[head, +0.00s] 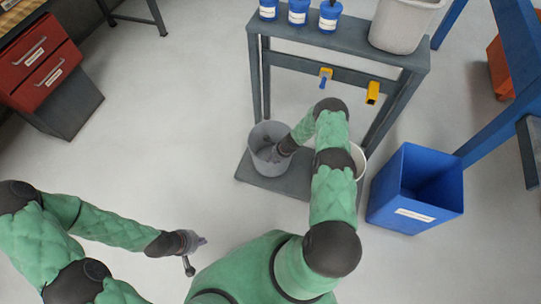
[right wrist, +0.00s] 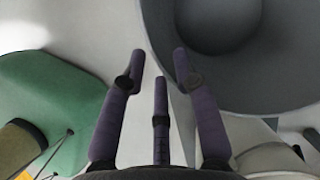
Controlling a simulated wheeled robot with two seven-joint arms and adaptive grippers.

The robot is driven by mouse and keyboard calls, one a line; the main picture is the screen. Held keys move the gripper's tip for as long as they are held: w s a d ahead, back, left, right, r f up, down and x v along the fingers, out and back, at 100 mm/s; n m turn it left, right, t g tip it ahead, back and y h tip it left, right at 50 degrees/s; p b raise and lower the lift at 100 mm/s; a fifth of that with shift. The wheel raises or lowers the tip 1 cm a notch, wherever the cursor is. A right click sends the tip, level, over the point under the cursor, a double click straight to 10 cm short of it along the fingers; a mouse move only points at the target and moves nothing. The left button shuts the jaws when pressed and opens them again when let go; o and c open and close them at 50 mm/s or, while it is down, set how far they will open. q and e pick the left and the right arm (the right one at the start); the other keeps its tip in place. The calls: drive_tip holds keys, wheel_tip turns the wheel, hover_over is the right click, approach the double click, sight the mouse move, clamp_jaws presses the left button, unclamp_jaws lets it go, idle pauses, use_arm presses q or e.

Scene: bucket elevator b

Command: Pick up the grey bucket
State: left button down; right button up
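The grey bucket (head: 262,170) stands upright on the dark base plate of a bench in the head view. My right arm reaches down to its right side. My right gripper (head: 279,153) is at the bucket's rim and partly over its opening. In the right wrist view the bucket (right wrist: 285,85) fills the upper right. The right gripper's fingers (right wrist: 160,58) are apart with nothing held. One fingertip overlaps the rim and another is outside it; contact cannot be told. My left gripper (head: 192,252) is empty over the floor, its fingers spread.
The bench (head: 345,38) carries blue tubs (head: 298,14) and a pale bin (head: 402,24). A whitish bucket (head: 359,160) is partly hidden behind my right arm. A blue bin (head: 412,190) stands right of it. A red drawer unit (head: 40,62) is far left. The floor between is clear.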

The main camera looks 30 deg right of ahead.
sight(270, 163)
drive_tip(key=shift+d+b+x, duration=0.2)
drive_tip(key=shift+b+x, duration=1.5)
drive_tip(key=shift+x, duration=1.1)
clamp_jaws()
